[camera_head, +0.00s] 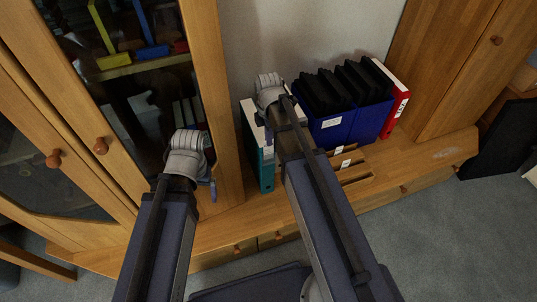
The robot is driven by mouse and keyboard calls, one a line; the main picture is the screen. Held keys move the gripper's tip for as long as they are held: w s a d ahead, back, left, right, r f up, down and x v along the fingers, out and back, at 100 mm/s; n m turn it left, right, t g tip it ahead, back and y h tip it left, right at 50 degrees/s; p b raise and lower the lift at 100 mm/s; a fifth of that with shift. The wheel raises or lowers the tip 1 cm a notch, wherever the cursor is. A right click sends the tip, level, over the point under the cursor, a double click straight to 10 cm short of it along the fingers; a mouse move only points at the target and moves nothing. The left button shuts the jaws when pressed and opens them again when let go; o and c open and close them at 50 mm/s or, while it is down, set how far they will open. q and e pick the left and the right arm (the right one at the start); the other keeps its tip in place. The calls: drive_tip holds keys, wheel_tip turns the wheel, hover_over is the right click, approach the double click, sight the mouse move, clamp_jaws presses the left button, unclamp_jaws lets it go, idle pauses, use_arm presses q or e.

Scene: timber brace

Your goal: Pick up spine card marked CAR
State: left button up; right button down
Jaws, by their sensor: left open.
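Small white cards stand in a slotted wooden holder (357,179) on the ledge in front of the binders. One white card (346,163) shows at the front and another white card (339,150) behind it. Their lettering is too small to read, so I cannot tell which says CAR. My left gripper (212,188) is open over the ledge, left of the teal binder and apart from the cards. My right gripper (289,103) is near the teal and blue binders, mostly hidden by its own wrist, so its jaws cannot be made out.
A teal binder (266,170), blue binders (333,128) with black tops and a red binder (397,103) stand on the wooden ledge (222,228). A glass-door cabinet (226,100) rises at left and a wooden cabinet (445,65) at right. Grey carpet (430,240) is clear at lower right.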

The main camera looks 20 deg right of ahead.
use_arm(q)
drive_tip(key=shift+r, duration=0.1)
use_arm(e)
drive_tip(key=shift+r, duration=0.1)
use_arm(q)
wheel_tip(320, 180, up, 8)
drive_tip(key=p, duration=0.8)
use_arm(e)
drive_tip(key=shift+r, duration=3.9)
